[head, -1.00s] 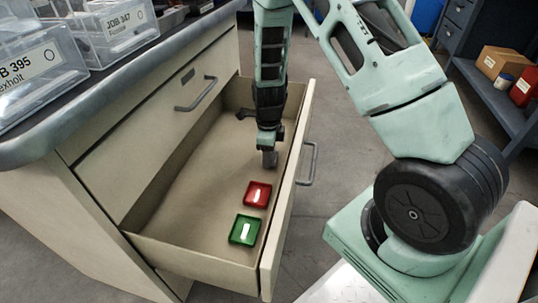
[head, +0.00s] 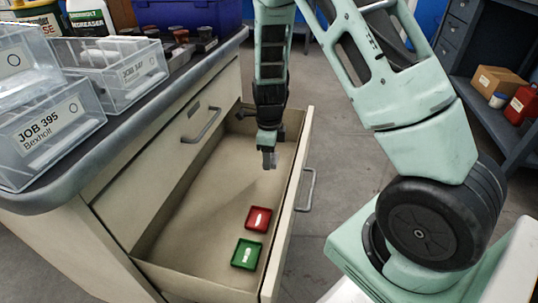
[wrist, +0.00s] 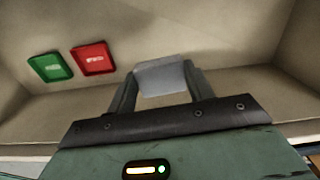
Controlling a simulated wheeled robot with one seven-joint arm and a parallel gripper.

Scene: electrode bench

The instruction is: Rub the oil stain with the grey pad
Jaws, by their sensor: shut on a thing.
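My gripper (head: 268,148) points down over the open drawer (head: 195,240). It is shut on a light grey block, the grey pad (head: 268,161). In the wrist view the pad (wrist: 161,78) sits between my two fingers. I cannot tell from these views whether the pad touches the drawer floor. No clear oil stain stands out; the drawer floor shows only soft darker shading.
A red tray (head: 258,219) and a green tray (head: 246,254), each with a small white piece, lie at the drawer's near end. Clear labelled bins (head: 50,135) stand on the bench. The drawer front (head: 287,215) rises beside my gripper.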

